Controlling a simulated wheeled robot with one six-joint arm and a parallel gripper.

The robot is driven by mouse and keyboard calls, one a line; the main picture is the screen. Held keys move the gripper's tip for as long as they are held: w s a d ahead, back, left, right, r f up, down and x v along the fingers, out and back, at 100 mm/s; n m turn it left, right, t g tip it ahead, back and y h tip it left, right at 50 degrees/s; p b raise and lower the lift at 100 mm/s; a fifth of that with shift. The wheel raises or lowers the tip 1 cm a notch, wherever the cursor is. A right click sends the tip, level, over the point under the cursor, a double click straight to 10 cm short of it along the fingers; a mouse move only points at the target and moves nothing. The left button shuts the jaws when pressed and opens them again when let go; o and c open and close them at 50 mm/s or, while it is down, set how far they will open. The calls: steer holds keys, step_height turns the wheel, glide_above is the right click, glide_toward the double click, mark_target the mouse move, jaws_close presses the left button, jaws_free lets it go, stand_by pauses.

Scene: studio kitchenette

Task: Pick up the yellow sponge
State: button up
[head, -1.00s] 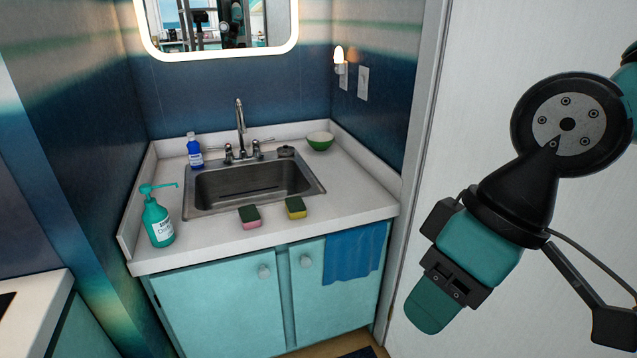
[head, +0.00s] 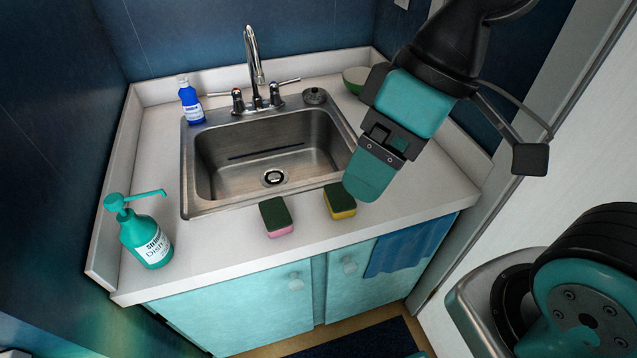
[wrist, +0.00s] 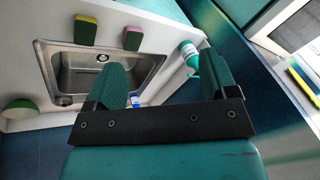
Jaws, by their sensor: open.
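The yellow sponge (head: 341,203) has a dark green top and lies on the white counter in front of the sink, near its right front corner. It also shows in the wrist view (wrist: 86,31), at the upper left. My gripper (head: 370,177) is above the counter, just right of the sponge in the head view and apart from it as far as I can tell. In the wrist view the two teal fingers (wrist: 163,82) are spread with nothing between them. The sponge lies beyond and left of them there.
A pink sponge (head: 277,218) with a green top lies left of the yellow one. A teal dish soap bottle (head: 146,239) stands at left. Behind are the steel sink (head: 210,200), faucet (head: 253,60), blue bottle (head: 190,104) and green bowl (head: 356,78). A blue towel (head: 410,247) hangs in front.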

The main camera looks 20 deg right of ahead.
steer(key=o, duration=0.3)
steer(key=w+d+f+n+b, duration=0.3)
steer(key=w+f, duration=0.3)
steer(key=w, duration=0.4)
steer(key=shift+w+d+f+n+b, duration=0.2)
steer(key=shift+d+n+b, duration=0.2)
steer(key=shift+n+b, duration=0.4)
steer(key=n+b, duration=0.3)
steer(key=n, duration=0.2)
glide_toward(341, 195)
steer(key=x, duration=0.5)
steer(key=shift+s, duration=0.3)
steer(key=shift+w+x, duration=0.1)
steer(key=shift+x, duration=1.3)
steer(key=shift+w+x, duration=0.15)
steer(key=shift+x, duration=1.25)
